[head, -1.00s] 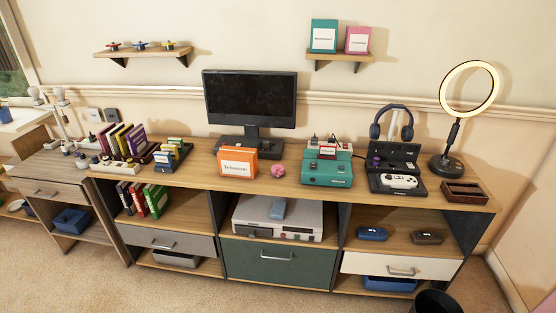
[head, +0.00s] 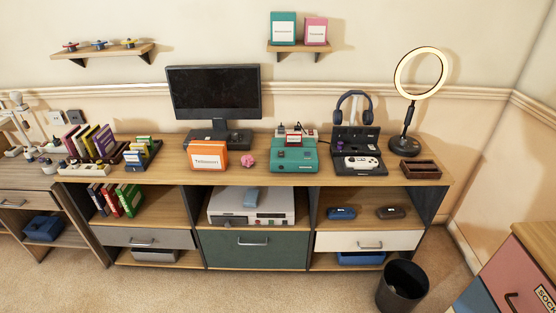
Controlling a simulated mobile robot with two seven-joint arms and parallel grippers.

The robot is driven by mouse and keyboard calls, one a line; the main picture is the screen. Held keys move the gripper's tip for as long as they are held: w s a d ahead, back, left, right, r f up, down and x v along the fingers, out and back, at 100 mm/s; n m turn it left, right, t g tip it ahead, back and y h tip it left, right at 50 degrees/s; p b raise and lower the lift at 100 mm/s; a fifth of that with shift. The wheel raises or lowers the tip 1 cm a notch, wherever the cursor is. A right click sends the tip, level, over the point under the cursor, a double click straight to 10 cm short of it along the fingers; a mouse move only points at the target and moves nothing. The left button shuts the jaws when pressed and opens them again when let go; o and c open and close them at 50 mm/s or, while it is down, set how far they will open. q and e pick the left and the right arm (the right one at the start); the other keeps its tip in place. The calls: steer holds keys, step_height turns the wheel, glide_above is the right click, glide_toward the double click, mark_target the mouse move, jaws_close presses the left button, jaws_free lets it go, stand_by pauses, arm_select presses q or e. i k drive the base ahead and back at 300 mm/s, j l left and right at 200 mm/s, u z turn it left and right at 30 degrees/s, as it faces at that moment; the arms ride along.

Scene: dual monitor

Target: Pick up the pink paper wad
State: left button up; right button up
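The pink paper wad (head: 248,161) is a small crumpled ball on the wooden top of the long cabinet (head: 400,179). It lies between an orange box (head: 208,155) with a white label on its left and a teal console (head: 294,158) on its right, apart from both. The black monitor (head: 214,92) stands behind it to the left. Nothing covers the wad. Neither of my grippers shows in the head view.
A black waste bin (head: 402,287) stands on the carpet at the front right. A coloured drawer unit (head: 520,275) is at the right edge. A ring light (head: 421,75) and a dark open case (head: 359,152) occupy the cabinet's right side. The carpet before the cabinet is clear.

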mark_target(248, 161)
steer(key=i+j+z, duration=0.5)
steer(key=z, duration=0.3)
steer(key=i+j, duration=0.15)
steer(key=j, duration=0.25)
steer(key=i+j+z, duration=0.1)
steer(key=j, duration=0.25)
steer(key=i+j, duration=0.25)
steer(key=j, duration=0.15)
steer(key=i+j+z, duration=0.1)
steer(key=j, duration=0.3)
steer(key=i+j, duration=0.2)
steer(key=j, duration=0.25)
